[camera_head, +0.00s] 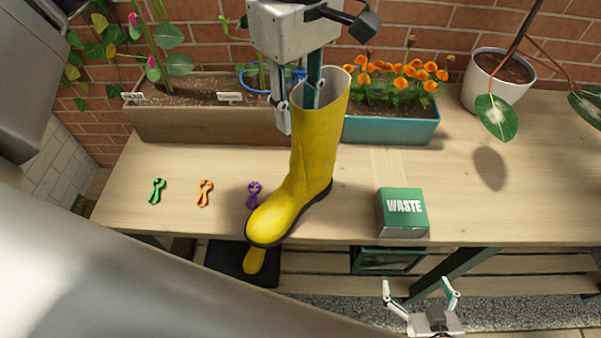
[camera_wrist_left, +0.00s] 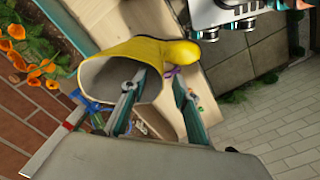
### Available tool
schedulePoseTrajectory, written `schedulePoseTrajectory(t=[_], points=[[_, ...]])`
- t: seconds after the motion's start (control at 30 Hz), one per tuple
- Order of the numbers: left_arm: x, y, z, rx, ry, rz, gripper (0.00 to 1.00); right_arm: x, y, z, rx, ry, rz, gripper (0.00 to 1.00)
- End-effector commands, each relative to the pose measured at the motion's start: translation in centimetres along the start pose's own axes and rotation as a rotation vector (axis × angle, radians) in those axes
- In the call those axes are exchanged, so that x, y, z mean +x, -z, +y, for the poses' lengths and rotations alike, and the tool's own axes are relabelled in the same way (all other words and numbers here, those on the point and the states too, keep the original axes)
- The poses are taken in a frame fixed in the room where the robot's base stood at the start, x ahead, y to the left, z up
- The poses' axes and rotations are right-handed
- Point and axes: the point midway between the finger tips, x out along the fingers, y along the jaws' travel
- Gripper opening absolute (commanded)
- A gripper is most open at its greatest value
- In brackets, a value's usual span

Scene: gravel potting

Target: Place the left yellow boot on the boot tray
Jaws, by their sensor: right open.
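A tall yellow boot (camera_head: 315,145) is upright with a slight tilt over the front of the wooden table, toe overlapping the front edge. It also shows in the left wrist view (camera_wrist_left: 150,50). My left gripper (camera_head: 300,112) is at its open top, one finger inside the shaft and one outside. It appears shut on the boot's wall, though contact is not clear. No clear shadow shows whether the boot touches the table. The dark boot tray (camera_head: 225,262) lies below the table with another yellow boot (camera_head: 255,261), partly hidden. My right gripper (camera_head: 421,290) is open and empty in front of the table.
Green, orange and purple clips (camera_head: 254,192) lie left on the table (camera_head: 480,215). A green WASTE box (camera_head: 403,215) stands right of the boot. A brown planter (camera_head: 190,120), a teal planter (camera_head: 395,130) and a white pot (camera_head: 492,92) line the back.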

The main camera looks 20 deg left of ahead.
Motion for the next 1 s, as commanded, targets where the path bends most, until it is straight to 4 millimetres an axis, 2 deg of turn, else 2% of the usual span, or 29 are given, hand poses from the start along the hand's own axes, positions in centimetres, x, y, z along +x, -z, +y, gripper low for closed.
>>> schedulePoseTrajectory(t=[0.5, 0.8, 0.9, 0.93, 1.0], points=[[5.5, 0.0, -0.3, 0.0, 0.001, -0.003, 0.3, -0.1, 0.0, 0.5, -0.01, -0.004, -0.006, 0.94], [5.8, 0.1, -0.3, 0.0, -0.001, -0.002, 0.3, -0.1, 0.0, 0.5, -0.01, -0.003, -0.007, 0.94], [5.8, 0.1, -0.3, -0.001, -0.001, -0.002, 0.04, -0.1, 0.0, 0.5, -0.01, -0.003, -0.007, 0.94], [5.8, 0.1, -0.3, -0.001, -0.001, -0.002, 0.0, -0.1, 0.0, 0.5, -0.01, -0.003, -0.007, 0.94], [5.8, 0.1, -0.3, -0.001, -0.001, -0.002, 0.0, -0.1, 0.0, 0.5, -0.011, -0.003, -0.007, 0.94]])
